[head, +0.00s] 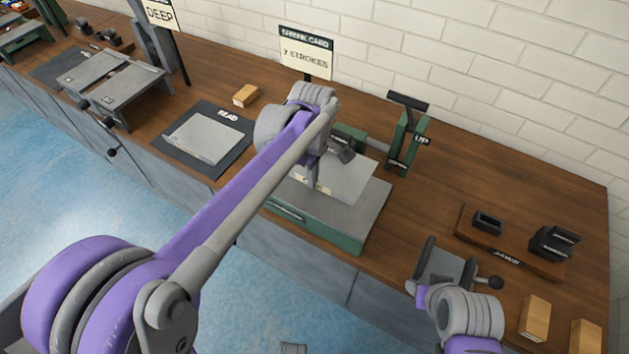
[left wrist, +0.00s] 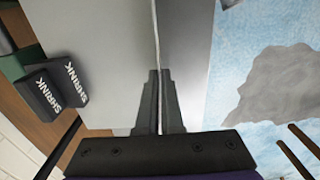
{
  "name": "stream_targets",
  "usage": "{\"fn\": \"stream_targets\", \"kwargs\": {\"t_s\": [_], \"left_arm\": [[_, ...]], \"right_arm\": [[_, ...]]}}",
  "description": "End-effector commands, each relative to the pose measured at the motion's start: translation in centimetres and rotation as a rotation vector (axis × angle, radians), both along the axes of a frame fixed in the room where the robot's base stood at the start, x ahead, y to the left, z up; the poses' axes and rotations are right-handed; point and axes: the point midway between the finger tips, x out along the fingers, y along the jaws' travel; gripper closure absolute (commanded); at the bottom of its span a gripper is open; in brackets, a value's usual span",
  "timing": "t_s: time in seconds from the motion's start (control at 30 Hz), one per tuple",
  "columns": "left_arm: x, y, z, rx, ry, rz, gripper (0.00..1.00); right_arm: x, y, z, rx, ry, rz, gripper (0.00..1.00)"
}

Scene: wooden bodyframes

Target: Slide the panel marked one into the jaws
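A flat grey sheet panel (head: 345,180) lies over the grey-topped green machine (head: 318,245) in the head view. It fills the upper left of the left wrist view (left wrist: 105,45). My left gripper (head: 315,180) is at the panel's near left edge, with its fingers (left wrist: 159,100) closed on a thin upright edge. No clear number one can be read; my left arm hides part of the panel.
Another panel (head: 205,138) lies on a dark mat at left. A jaws board (head: 510,255) with dark blocks stands at right. Wooden blocks (head: 535,315) and a green post with lever (head: 407,140) are also on the bench. The wall runs behind.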

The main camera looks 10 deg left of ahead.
Motion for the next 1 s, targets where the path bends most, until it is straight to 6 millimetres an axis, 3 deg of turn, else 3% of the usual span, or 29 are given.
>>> {"fn": "stream_targets", "kwargs": {"t_s": [0.1,0.3,0.53,0.73,1.0], "left_arm": [[0.37,-0.15,0.02,0.000,-0.001,0.000,1.00],[0.33,-0.13,0.00,0.000,0.000,0.000,0.62],[0.32,-0.12,-0.03,0.000,0.000,0.000,0.60],[0.31,-0.11,-0.02,0.000,0.000,0.000,0.27],[0.31,-0.11,0.02,0.000,0.000,0.000,0.27]], "right_arm": [[0.01,0.00,0.07,0.000,0.000,0.000,0.50],[0.01,0.00,0.05,0.000,0.000,0.000,0.50],[0.01,0.00,0.05,0.000,0.000,0.000,0.50],[0.01,0.00,0.05,0.000,0.000,0.000,0.50],[0.01,0.00,0.06,0.000,0.000,0.000,0.50]]}}
